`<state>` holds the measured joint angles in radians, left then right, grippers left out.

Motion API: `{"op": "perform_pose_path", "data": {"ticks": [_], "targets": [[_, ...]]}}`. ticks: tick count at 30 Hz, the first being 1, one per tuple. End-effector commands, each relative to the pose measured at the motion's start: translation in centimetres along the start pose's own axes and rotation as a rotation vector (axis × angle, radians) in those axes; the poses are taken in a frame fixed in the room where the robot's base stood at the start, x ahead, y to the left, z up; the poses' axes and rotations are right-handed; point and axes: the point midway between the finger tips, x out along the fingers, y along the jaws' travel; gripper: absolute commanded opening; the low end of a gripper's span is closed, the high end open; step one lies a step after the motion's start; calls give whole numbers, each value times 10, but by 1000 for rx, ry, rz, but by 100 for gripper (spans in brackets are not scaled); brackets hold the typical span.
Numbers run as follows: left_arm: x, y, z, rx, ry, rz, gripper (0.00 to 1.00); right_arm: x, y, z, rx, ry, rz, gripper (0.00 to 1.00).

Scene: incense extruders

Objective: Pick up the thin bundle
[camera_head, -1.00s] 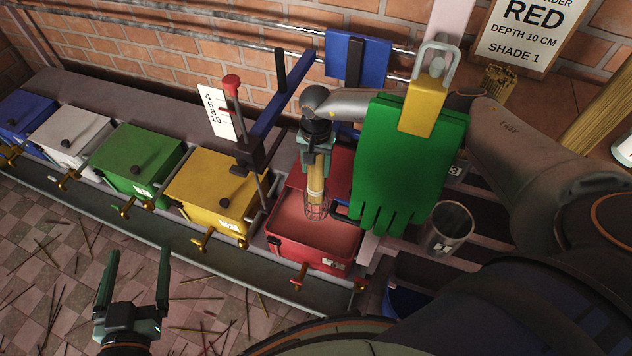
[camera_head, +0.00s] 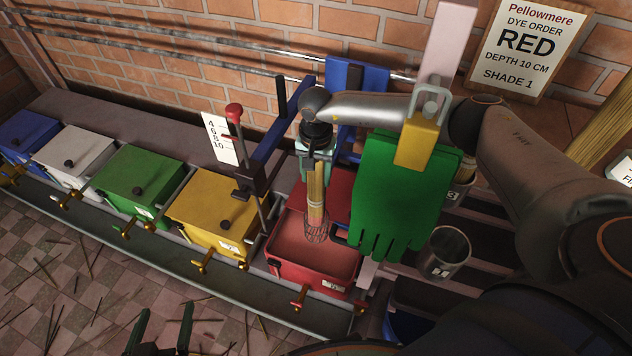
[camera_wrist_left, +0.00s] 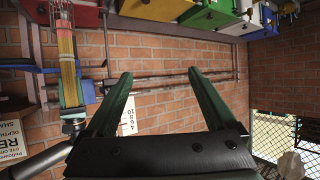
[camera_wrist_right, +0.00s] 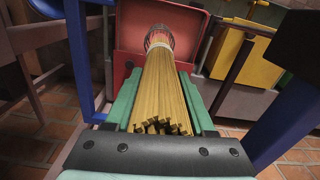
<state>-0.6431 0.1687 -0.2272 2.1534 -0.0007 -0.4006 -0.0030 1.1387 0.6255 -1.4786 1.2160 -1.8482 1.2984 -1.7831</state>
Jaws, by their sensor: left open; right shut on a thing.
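My right gripper (camera_head: 316,165) is shut on a bundle of thin tan sticks (camera_head: 316,187), held upright with a pale band around it. The bundle's lower end sits in a round wire cage (camera_head: 316,231) at the opening of the red vat (camera_head: 312,262); I cannot tell how deep it reaches. In the right wrist view the bundle (camera_wrist_right: 160,92) runs from between the fingers toward the red vat. My left gripper (camera_head: 163,320) is open and empty, low over the floor at the bottom edge; its spread fingers (camera_wrist_left: 159,78) show in the left wrist view.
Yellow (camera_head: 212,208), green (camera_head: 138,180), white (camera_head: 75,155) and blue vats line the bench to the left. A blue lever frame (camera_head: 270,120) stands beside the red vat. Green gloves (camera_head: 405,190) hang at right, above a metal tin (camera_head: 444,255). A sign (camera_head: 525,45) reads RED.

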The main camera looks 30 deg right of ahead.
Motion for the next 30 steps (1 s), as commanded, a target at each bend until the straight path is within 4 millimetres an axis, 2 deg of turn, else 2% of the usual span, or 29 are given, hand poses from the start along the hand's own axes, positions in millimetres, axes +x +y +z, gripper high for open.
{"op": "perform_pose_path", "data": {"ticks": [1, 7, 10, 15, 21, 24, 30], "targets": [[-2, 2, 10, -12, -45, 4, 90, -14, -1, -1, 0, 2, -4, 0], [-10, 13, 58, -63, -229, 25, 90, -60, -1, -1, 0, 3, -5, 0], [-14, 16, 65, -74, -265, 30, 90, -87, -1, -1, -1, 3, -5, 0], [-15, 16, 58, -72, -259, 31, 90, -134, -1, -1, 0, 2, -5, 0], [-16, 16, 53, -72, -256, 33, 90, -180, -1, -1, 0, 2, -4, 0], [-16, 17, 52, -72, -255, 33, 90, -198, 0, 0, -1, 1, -3, 0], [-17, 17, 49, -73, -253, 34, 90, -218, 0, 0, -1, 0, -1, 0]]}}
